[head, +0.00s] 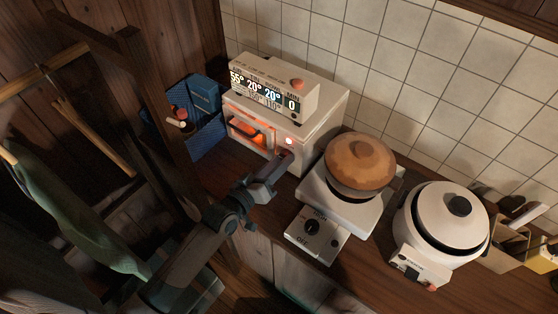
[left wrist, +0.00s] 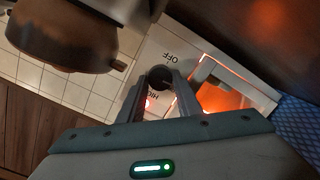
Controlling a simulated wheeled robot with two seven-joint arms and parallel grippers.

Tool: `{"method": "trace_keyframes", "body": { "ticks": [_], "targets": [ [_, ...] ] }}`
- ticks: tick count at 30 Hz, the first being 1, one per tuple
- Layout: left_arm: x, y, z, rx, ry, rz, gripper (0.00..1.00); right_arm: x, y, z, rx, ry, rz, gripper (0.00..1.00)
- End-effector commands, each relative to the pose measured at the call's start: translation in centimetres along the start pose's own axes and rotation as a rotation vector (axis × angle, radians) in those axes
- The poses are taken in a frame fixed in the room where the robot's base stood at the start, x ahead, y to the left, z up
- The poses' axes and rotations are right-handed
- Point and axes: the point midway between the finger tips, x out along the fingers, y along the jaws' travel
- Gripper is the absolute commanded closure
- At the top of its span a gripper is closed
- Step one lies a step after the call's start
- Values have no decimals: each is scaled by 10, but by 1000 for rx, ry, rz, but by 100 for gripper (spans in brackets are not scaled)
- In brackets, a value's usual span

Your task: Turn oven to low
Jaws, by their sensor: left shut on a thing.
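The white oven (head: 322,128) stands against the tiled wall, its window (head: 250,132) glowing orange. A small light (head: 289,141) on its front is lit. My left gripper (head: 284,157) reaches the oven's front at its right side, below that light. In the left wrist view the fingers (left wrist: 157,88) are shut on the dark round oven knob (left wrist: 160,75). "OFF" is printed beside the knob, and "HIGH" shows partly behind the fingers. The knob's pointer and any low mark cannot be made out. My right gripper is not in view.
A display box (head: 283,86) sits on the oven. To the right are a hot plate (head: 318,232) bearing a brown lidded pot (head: 357,165), and a white rice cooker (head: 440,228). A blue box (head: 204,95) stands left of the oven. A wooden post (head: 150,100) rises near my left arm.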

Motion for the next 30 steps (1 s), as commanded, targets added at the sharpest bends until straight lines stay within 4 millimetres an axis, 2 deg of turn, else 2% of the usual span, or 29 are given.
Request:
{"method": "trace_keyframes", "body": {
  "ticks": [7, 19, 20, 21, 30],
  "targets": [
    [0, 0, 2, 62, 1, -7, 91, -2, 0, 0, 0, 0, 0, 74],
    [0, -1, 2, 68, 1, -8, 91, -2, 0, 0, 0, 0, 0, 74],
    [0, -1, 2, 67, 1, -8, 62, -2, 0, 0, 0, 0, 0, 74],
    [0, -1, 2, 67, 1, -8, 52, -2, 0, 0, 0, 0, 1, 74],
    [0, 0, 1, 67, 3, -7, 50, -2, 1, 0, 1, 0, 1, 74]
  ]
}}
